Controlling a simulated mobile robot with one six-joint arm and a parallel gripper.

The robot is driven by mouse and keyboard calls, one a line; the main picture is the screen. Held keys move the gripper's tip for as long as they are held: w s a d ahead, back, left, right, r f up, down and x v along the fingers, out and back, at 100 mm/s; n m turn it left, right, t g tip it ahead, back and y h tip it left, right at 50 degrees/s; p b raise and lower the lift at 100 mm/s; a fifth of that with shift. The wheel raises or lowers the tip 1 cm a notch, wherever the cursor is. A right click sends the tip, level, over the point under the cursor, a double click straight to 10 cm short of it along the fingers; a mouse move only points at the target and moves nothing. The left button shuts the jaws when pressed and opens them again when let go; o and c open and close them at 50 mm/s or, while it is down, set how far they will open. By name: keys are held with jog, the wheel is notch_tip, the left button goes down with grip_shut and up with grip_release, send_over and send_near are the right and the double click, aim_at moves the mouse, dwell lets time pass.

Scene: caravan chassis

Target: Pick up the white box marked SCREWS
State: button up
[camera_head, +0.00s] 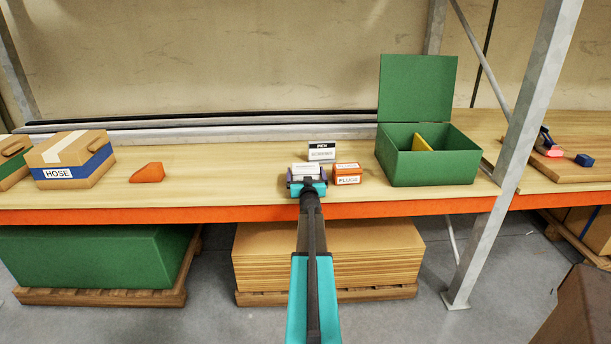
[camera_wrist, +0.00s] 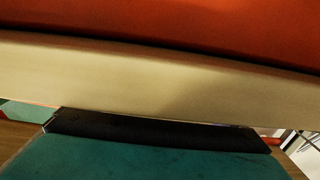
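A small white-topped box (camera_head: 304,168) sits on the wooden shelf, right at the end of my gripper (camera_head: 307,183). Its print is too small to read, so I cannot tell whether it is the one marked SCREWS. My gripper hides most of its front, and a purplish patch shows beside it. In the wrist view a teal and black part of my gripper (camera_wrist: 150,140) lies against or just below a cream surface (camera_wrist: 150,80), with an orange-red surface above. I cannot tell whether the fingers are shut on the box.
An orange box marked PLUGS (camera_head: 347,174) stands close on the right, and a white box with a black band (camera_head: 322,151) stands behind. An open green box (camera_head: 432,165) is farther right. An orange wedge (camera_head: 147,172) and a HOSE carton (camera_head: 72,160) are left. A metal post (camera_head: 519,140) rises right.

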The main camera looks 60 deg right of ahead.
aim_at(306, 166)
jog(key=c, duration=0.9)
jog(key=shift+r, duration=0.1)
jog(key=shift+r, duration=0.7)
notch_tip(306, 166, up, 2)
jog(key=shift+r, duration=0.2)
jog(key=s+a+r+p, duration=0.1)
jog(key=s+a+p, duration=0.2)
jog(key=s, duration=1.2)
jog(key=shift+a, duration=1.15)
